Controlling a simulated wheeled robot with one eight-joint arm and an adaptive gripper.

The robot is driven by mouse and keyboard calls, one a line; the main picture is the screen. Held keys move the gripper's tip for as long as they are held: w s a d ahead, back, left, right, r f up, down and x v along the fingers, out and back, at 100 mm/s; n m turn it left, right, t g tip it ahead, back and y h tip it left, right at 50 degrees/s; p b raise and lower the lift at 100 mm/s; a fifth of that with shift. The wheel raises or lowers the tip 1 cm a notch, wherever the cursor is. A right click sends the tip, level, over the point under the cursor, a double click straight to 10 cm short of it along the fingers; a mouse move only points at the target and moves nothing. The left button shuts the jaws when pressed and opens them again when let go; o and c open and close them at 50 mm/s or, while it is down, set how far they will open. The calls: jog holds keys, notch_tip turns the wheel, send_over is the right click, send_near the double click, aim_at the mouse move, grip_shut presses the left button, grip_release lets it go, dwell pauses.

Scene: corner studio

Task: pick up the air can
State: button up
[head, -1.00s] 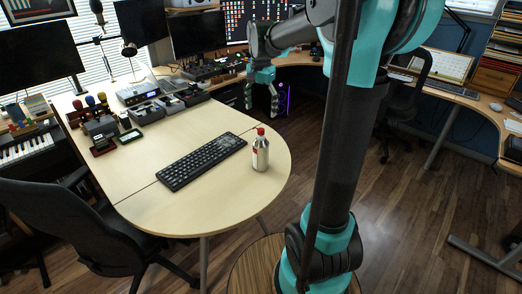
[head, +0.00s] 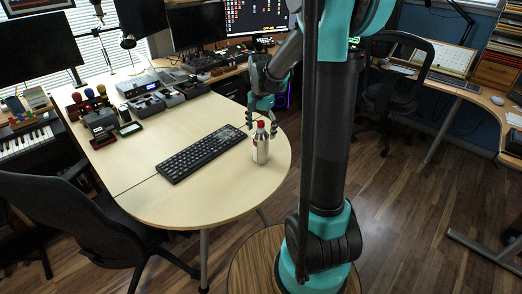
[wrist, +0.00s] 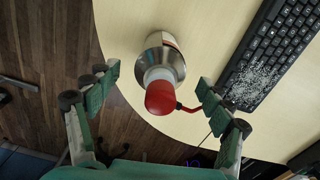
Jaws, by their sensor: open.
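The air can (head: 261,143) is a silver can with a red top and a pale label. It stands upright on the light wood table (head: 225,190) near its rounded end, beside the keyboard. In the wrist view the air can (wrist: 164,72) is seen from above, with a thin red piece sticking out to the right of its cap. My gripper (head: 261,122) is open, just behind and above the can in the head view. In the wrist view its fingers (wrist: 155,85) lie apart, one on each side of the can, with visible gaps.
A black keyboard (head: 201,153) lies left of the can; it also shows in the wrist view (wrist: 275,50). Small devices (head: 146,106) stand farther back on the table. A black office chair (head: 90,225) is at the left front. The table's front area is clear.

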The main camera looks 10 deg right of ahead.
aim_at(261, 145)
notch_tip(261, 145, down, 4)
jog(key=shift+w+d+f, duration=0.15)
jog(key=shift+f, duration=0.05)
grip_shut()
dwell(0.6)
